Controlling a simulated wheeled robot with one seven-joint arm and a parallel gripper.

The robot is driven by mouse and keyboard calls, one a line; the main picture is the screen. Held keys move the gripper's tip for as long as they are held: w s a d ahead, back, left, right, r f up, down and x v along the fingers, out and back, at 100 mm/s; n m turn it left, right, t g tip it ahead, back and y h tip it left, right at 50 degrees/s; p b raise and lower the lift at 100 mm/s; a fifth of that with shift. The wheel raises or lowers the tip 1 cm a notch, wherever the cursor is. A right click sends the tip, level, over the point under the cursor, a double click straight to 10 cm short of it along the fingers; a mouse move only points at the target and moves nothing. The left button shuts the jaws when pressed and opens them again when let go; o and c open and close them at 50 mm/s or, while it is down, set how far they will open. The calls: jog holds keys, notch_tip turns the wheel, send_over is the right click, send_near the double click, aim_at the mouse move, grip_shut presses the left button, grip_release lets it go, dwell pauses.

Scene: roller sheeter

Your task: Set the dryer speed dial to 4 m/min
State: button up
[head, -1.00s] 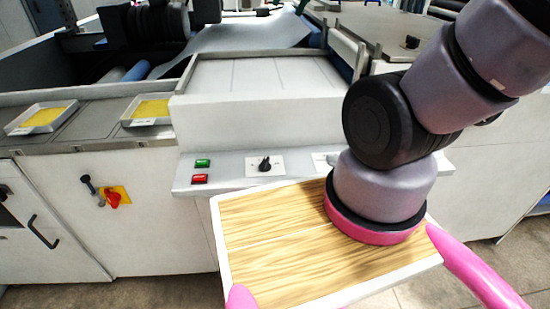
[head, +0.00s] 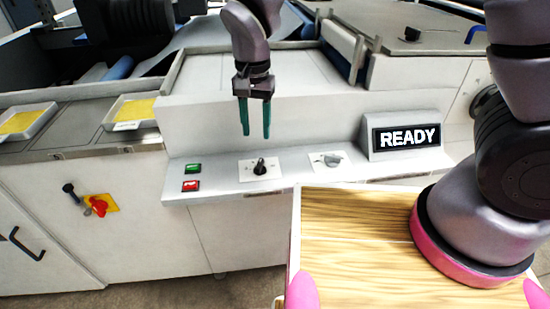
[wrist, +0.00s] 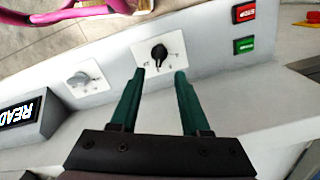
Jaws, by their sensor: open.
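A black dial (head: 260,167) on a white plate sits on the sloped grey console. It also shows in the wrist view (wrist: 159,53). A grey dial (head: 332,160) on a similar plate is to its right in the head view, and to its left in the wrist view (wrist: 79,79). The plate markings are too small to read, so I cannot tell which is the dryer speed dial. My gripper (head: 256,135) points down above the black dial, open and empty. In the wrist view its green fingertips (wrist: 159,72) lie either side of the line to the black dial, apart from it.
A green button (head: 193,169) and a red button (head: 190,185) are left of the black dial. A display reading READY (head: 405,137) stands at the console's right. A red switch on a yellow plate (head: 99,206) is on the cabinet front. The space above the console is otherwise clear.

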aim_at(258, 165)
notch_tip(258, 165, down, 11)
jog(key=shift+r, duration=0.1)
dwell(0.3)
jog(key=shift+c, duration=0.3)
grip_shut()
